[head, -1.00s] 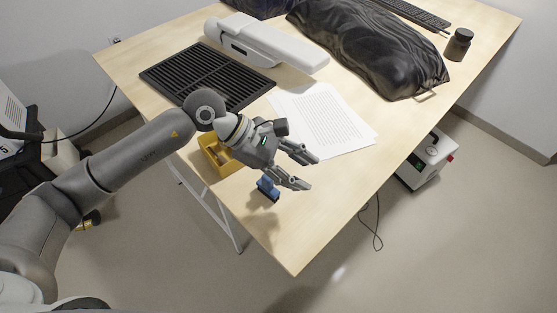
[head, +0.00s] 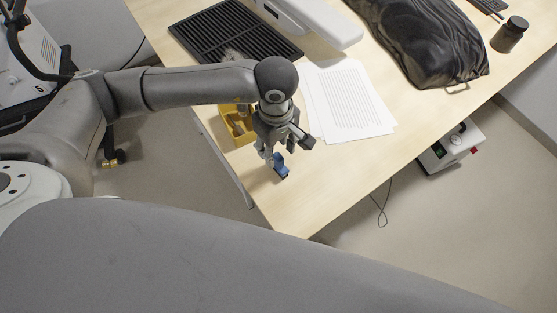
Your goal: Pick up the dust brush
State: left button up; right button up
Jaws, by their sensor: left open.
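A small blue object with a dark part, which looks like the dust brush (head: 281,169), lies on the wooden table (head: 330,180) near its front corner. My left gripper (head: 272,157) points down right at the brush, and its fingers partly cover it. The fingers are open. I cannot tell whether they touch the brush or are around it. My right gripper is out of view.
A yellow bin (head: 235,131) stands just left of my gripper. Printed sheets (head: 345,100) lie to the right. A black grille (head: 225,32) with a grey dusty patch and a white device (head: 320,24) lie behind. The table's front right is clear.

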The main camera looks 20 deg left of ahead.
aim_at(278, 156)
pick_arm(q)
jog(key=shift+f, duration=0.3)
jog(key=f+p, duration=0.2)
jog(key=f, duration=0.1)
jog(key=shift+d+f, duration=0.2)
jog(key=shift+f, duration=0.05)
jog(key=shift+w+f, duration=0.1)
jog(key=shift+f, duration=0.5)
grip_shut()
